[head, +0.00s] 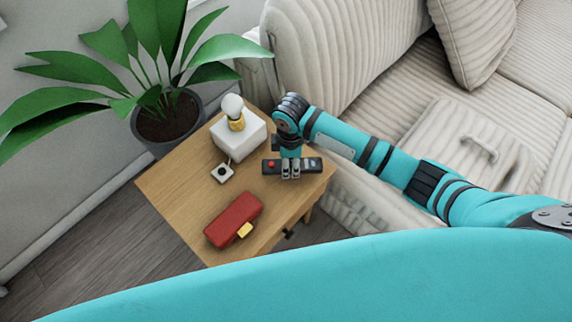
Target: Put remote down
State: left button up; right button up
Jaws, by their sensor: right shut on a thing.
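The remote (311,164) is a dark, slim bar with a red button near its left end. It shows over the right part of a small wooden side table (172,199). My right gripper (291,176) points down and is shut on the remote near its middle. I cannot tell whether the remote touches the tabletop. My left gripper does not show.
On the table are a white cube lamp (227,148) with a bulb, a small white box with a black knob (222,173), and a red case (233,220) with a yellow clasp. A potted plant (167,122) stands behind left; a cream sofa (345,50) stands right.

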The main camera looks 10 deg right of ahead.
jog(key=shift+w+a, duration=0.15)
jog(key=shift+w, duration=0.2)
jog(key=f, duration=0.2)
jog(key=shift+w+a+f, duration=0.2)
jog(key=shift+w+f, duration=0.15)
jog(key=shift+f+b, duration=0.3)
jog(key=shift+f, duration=0.15)
jog(key=o, duration=1.2)
jog(key=shift+f, duration=0.15)
notch_tip(320, 180, up, 12)
jog(key=shift+r+p, duration=0.15)
jog(key=shift+p, duration=0.7)
